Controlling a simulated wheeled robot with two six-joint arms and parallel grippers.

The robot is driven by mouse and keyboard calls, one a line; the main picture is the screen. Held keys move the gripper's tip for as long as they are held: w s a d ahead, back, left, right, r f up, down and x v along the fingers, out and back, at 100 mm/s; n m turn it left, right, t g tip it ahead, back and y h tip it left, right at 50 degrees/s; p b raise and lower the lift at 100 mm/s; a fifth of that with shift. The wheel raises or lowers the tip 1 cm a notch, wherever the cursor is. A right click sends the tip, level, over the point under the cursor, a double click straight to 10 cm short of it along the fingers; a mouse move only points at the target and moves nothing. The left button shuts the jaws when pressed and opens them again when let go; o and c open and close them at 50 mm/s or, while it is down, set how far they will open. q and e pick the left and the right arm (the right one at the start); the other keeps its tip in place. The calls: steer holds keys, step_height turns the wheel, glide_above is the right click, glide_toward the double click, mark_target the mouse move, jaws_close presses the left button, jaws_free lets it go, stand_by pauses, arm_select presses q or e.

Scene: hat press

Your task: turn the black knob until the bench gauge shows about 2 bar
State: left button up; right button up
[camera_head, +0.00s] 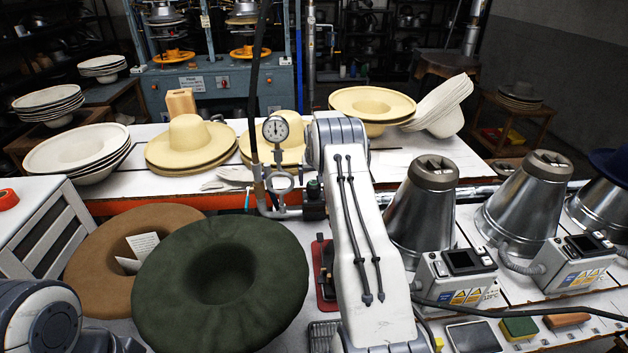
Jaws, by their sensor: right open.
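The bench gauge (275,129) is a round white dial on a vertical pipe behind the hats. Its needle is too small to read surely. A small dark part, apparently the black knob (314,207), sits at the end of a short side pipe, close against the left edge of my right arm (362,220). My right arm rises through the middle of the view and mostly hides its open gripper. I cannot tell whether its fingers are around the knob. Only my left arm shows, at the lower left; its gripper is out of view.
A green felt hat (221,283) and a brown one (117,257) fill the front left. Metal cones (425,215) with control boxes (459,277) stand to the right. Straw hats (188,142) cover the white table behind. A black hose hangs beside the gauge.

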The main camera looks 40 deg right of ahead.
steer(key=shift+x, duration=1.15)
steer(key=c, duration=1.4)
steer(key=shift+f+n+y+b, duration=0.15)
steer(key=shift+n+y+b, duration=0.25)
steer(key=shift+n+b, duration=0.7)
steer(key=n+y+b, duration=0.1)
steer(key=n+b, duration=0.1)
steer(key=shift+d+n+t, duration=0.15)
steer(key=shift+n+t, duration=0.15)
steer(key=shift+t, duration=0.1)
steer(key=shift+n+y+b, duration=0.4)
steer(key=shift+n+b, duration=0.2)
steer(key=shift+n, duration=0.5)
steer(key=shift+d+r+n+y, duration=0.1)
steer(key=shift+r+n+y, duration=0.15)
steer(key=shift+n, duration=0.55)
steer(key=shift+n, duration=0.3)
